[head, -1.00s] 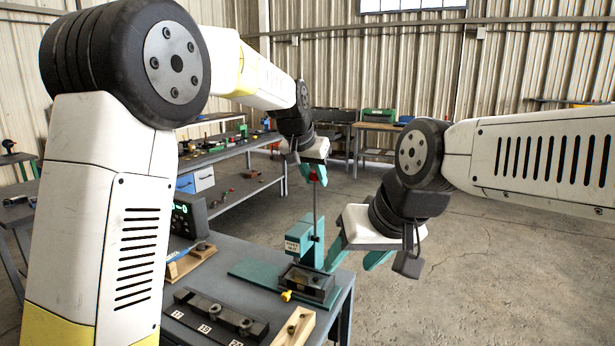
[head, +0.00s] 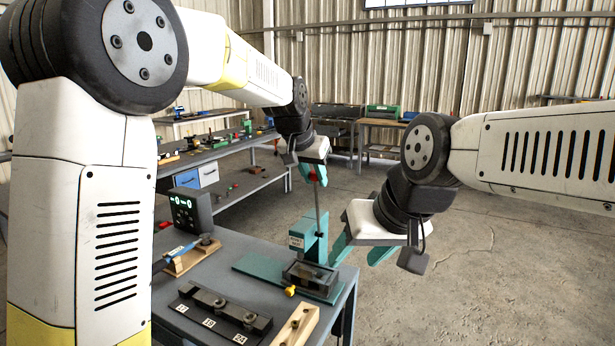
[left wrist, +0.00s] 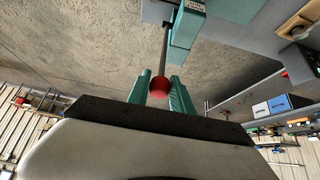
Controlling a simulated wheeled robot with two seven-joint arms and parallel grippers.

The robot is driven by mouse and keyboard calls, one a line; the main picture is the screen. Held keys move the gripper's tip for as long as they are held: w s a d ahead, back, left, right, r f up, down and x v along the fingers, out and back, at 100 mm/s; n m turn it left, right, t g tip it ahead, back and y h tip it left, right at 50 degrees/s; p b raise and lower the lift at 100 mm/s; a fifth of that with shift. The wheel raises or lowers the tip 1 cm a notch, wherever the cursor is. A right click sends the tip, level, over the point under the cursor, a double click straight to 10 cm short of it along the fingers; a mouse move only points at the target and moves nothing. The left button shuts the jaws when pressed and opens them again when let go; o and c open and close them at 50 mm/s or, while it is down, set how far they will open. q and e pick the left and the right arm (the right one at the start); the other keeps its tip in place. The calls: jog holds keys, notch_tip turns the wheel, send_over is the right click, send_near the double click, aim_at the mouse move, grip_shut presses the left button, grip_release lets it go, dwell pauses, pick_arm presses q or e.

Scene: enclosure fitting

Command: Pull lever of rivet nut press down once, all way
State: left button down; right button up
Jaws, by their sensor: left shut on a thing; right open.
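The rivet nut press (head: 309,240) is a teal column on a flat teal base at the table's right edge. Its lever (head: 318,205) is a thin grey rod standing nearly upright, topped by a red knob (head: 313,177). My left gripper (head: 313,172) is at the lever's top, shut on the red knob. In the left wrist view the red knob (left wrist: 159,86) sits between the teal fingers, and the rod (left wrist: 164,50) runs to the press. My right gripper (head: 362,250) is open and empty, just right of the press column and lower than the left one.
On the table (head: 232,245), a dark numbered block (head: 225,309), a wooden block (head: 297,326), a wooden stand (head: 190,257) and a dark box with a green display (head: 190,211) lie left and in front of the press. A long bench (head: 220,150) is behind. Open floor (head: 480,270) lies right.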

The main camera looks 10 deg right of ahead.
pick_arm(q)
jog(key=shift+s+a+f, duration=0.2)
jog(key=shift+s+a, duration=0.15)
jog(key=shift+s, duration=0.15)
jog(key=shift+s+a+f, duration=0.2)
jog(key=shift+s+a, duration=0.15)
jog(key=shift+s, duration=0.15)
jog(key=shift+s+a+f, duration=0.25)
jog(key=shift+s+a, duration=0.1)
jog(key=shift+s, duration=0.2)
jog(key=shift+s+a+f, duration=0.25)
jog(key=shift+s+a, duration=0.1)
jog(key=shift+s, duration=0.15)
jog(key=shift+s+a+f, duration=0.65)
jog(key=shift+s+f, duration=0.05)
jog(key=shift+s, duration=0.25)
